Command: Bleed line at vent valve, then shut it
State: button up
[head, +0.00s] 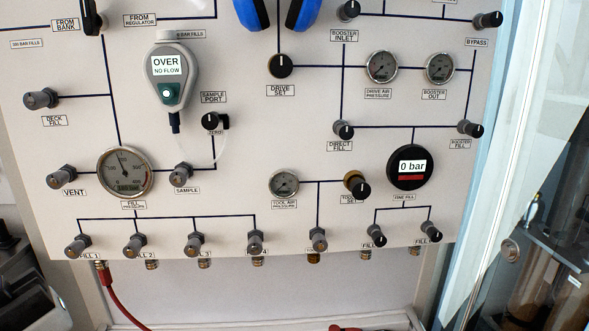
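The vent valve (63,174) is a dark knob with a grey body at the lower left of the panel, above its VENT label. A line joins it to the round fill pressure gauge (124,171) on its right, whose needle points up and to the left. I cannot tell from the knob whether the valve is open or shut. The deck fill valve (40,98) sits above it. My gripper is not in view.
A handheld analyser (168,78) reads OVER, NO FLOW. The fine fill gauge (410,167) reads 0 bar. Several fill valves line the bottom, with a red hose (112,291) below FILL 1. Blue ear defenders (252,13) hang at the top. A glass door (497,130) stands right.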

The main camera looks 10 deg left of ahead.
aim_at(56, 180)
jog(key=u, duration=1.35)
jog(key=i+j+z, duration=0.1)
jog(key=j+z, duration=0.5)
jog(key=z, duration=0.25)
